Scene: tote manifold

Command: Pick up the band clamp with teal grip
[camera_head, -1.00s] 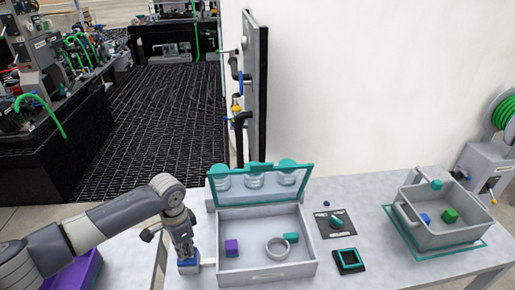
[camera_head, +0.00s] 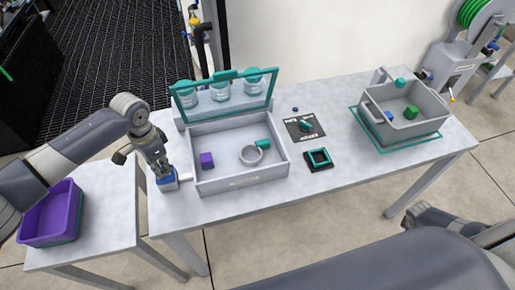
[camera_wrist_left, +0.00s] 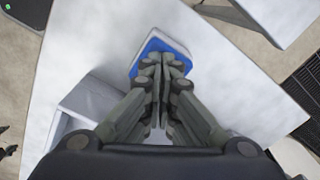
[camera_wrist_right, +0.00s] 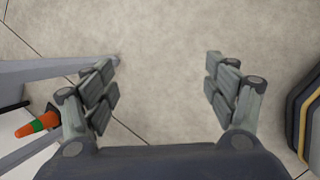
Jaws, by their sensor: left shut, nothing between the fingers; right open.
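The band clamp, a pale ring (camera_head: 251,155) with a teal grip (camera_head: 263,143), lies in the grey box (camera_head: 240,181) on the table. The box's teal-framed lid (camera_head: 225,91) stands open at the back. My left gripper (camera_head: 164,174) is shut and empty, pointing down at a blue-topped block left of the box; the left wrist view shows its fingertips (camera_wrist_left: 161,65) over the blue top (camera_wrist_left: 171,48). Whether they touch it I cannot tell. My right gripper (camera_wrist_right: 162,75) is open and empty above bare floor, well away from the clamp.
A purple cube (camera_head: 207,160) shares the box with the clamp. Right of it are a dark dial plate (camera_head: 304,127) and a teal-edged black square (camera_head: 318,160). A grey tote (camera_head: 409,123) stands at right. A purple bin (camera_head: 49,219) sits on the left table.

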